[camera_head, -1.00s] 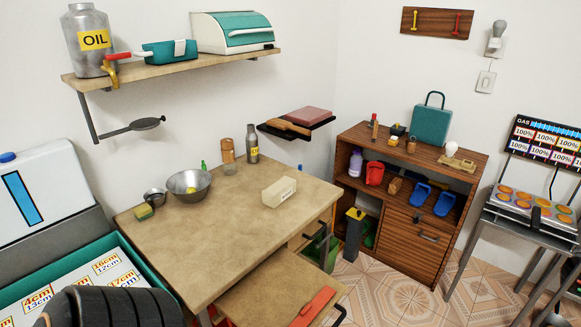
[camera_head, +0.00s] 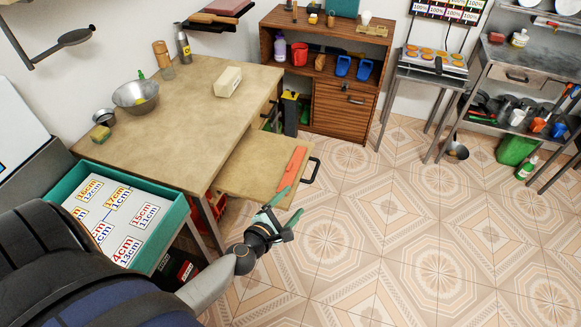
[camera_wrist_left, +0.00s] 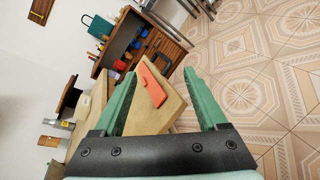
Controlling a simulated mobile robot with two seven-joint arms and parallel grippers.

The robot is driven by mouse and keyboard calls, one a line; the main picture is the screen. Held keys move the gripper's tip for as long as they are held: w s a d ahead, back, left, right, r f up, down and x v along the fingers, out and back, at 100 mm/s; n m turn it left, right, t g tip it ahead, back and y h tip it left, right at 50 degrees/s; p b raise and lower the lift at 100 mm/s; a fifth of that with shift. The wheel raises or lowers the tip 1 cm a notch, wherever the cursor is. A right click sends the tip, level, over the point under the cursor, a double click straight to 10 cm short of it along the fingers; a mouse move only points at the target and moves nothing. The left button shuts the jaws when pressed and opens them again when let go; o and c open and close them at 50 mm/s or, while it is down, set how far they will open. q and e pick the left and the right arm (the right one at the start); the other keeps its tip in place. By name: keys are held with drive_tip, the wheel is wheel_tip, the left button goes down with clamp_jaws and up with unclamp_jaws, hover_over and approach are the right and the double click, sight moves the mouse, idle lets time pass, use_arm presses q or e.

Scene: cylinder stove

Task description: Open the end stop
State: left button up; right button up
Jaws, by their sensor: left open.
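A flat orange-red bar (camera_head: 291,168), which looks like the end stop, lies along the outer edge of a pull-out board (camera_head: 248,172) under the table. My left gripper (camera_head: 288,203) is open and empty, in front of the board's near corner. Its fingertips are near the bar's near end, seemingly apart from it. In the left wrist view the bar (camera_wrist_left: 152,85) shows between the two spread green fingers, beyond them on the wooden board (camera_wrist_left: 155,112). My right gripper is not in view.
The table (camera_head: 190,105) holds a metal bowl (camera_head: 135,95) and a cream block (camera_head: 228,82). A dark handle (camera_head: 311,171) sticks out from the board's right side. A teal-edged tray (camera_head: 125,222) stands at the left. The tiled floor (camera_head: 400,220) at right is clear.

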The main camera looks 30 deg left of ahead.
use_arm(q)
drive_tip(key=w+a+n, duration=0.1)
drive_tip(key=a+n, duration=0.1)
drive_tip(key=n, duration=0.1)
drive_tip(key=w+a+n+g+y, duration=0.1)
drive_tip(key=a+n, duration=0.1)
drive_tip(key=n, duration=0.2)
drive_tip(key=a+f+n+y, duration=0.1)
drive_tip(key=a+n, duration=0.1)
drive_tip(key=n, duration=0.2)
drive_tip(key=shift+w+f+g+p, duration=0.1)
drive_tip(key=shift+w+g+p, duration=0.2)
drive_tip(key=shift+w+p, duration=0.1)
drive_tip(key=shift+w+a+f+n+y, duration=0.15)
drive_tip(key=shift+w+n+y, duration=0.05)
drive_tip(key=shift+n+y, duration=0.1)
drive_tip(key=b, duration=0.4)
approach(294, 165)
drive_tip(key=x, duration=0.4)
drive_tip(key=shift+w+f, duration=0.1)
drive_tip(key=shift+f, duration=0.1)
drive_tip(key=shift+w+a+f+b, duration=0.1)
drive_tip(key=shift+w+b, duration=0.15)
drive_tip(key=shift+w, duration=0.1)
drive_tip(key=shift+w+a+f+b, duration=0.1)
drive_tip(key=shift+w+b, duration=0.1)
drive_tip(key=shift+w, duration=0.15)
clamp_jaws()
